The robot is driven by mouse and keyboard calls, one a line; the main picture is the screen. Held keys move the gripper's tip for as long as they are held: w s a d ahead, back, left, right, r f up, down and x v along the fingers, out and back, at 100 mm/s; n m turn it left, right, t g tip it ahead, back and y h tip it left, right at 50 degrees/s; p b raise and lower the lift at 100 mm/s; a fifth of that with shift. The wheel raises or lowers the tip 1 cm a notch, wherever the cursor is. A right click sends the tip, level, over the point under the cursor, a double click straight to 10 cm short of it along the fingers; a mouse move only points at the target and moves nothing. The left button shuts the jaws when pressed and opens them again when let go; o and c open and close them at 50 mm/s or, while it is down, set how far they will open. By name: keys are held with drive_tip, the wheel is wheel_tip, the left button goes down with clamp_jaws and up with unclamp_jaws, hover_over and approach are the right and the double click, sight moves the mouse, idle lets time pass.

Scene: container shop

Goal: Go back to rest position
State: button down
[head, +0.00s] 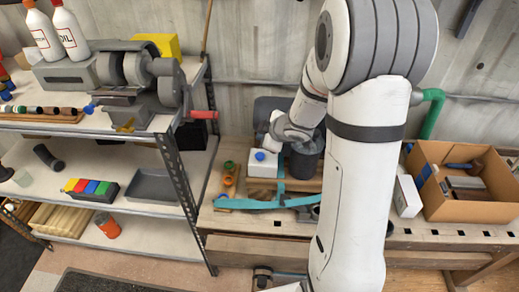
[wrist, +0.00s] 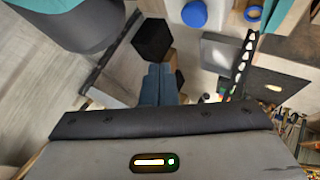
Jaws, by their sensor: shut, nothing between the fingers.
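My gripper (wrist: 160,82) shows in the wrist view as two blue-grey fingers side by side, shut with nothing between them. Its dark body fills the lower part of that view. In the head view my white and grey arm reaches over the workbench (head: 255,222), and its wrist end is at the bench's back, by a white box with a blue round cap (head: 260,155). The fingers cannot be made out there. The blue cap also shows at the top of the wrist view (wrist: 194,13), apart from the fingers. A black block (wrist: 152,40) appears beyond the fingertips.
A dark grey bin (head: 306,156) stands close beside my wrist. A cardboard box (head: 447,206) of items is on the right of the bench. A wall (head: 260,50) is behind.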

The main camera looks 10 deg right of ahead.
idle(0.4)
drive_tip(key=s+d+r+m+h+b, duration=0.3)
drive_tip(key=s+m, duration=0.1)
drive_tip(key=s, duration=0.2)
drive_tip(key=s+d+r+m+h+b, duration=0.2)
drive_tip(key=s+d+r+m+h, duration=0.1)
drive_tip(key=s+r+m, duration=0.15)
drive_tip(key=s+a+f+m+g+y+b, duration=0.1)
drive_tip(key=s+a+m+g, duration=0.1)
drive_tip(key=s, duration=0.6)
drive_tip(key=s+a+f+m+g+y+b, duration=0.1)
drive_tip(key=s+a+m+g, duration=0.2)
drive_tip(key=s, duration=0.6)
drive_tip(key=shift+s+a+b, duration=0.25)
drive_tip(key=shift+a+b, duration=0.15)
drive_tip(key=shift+a, duration=0.5)
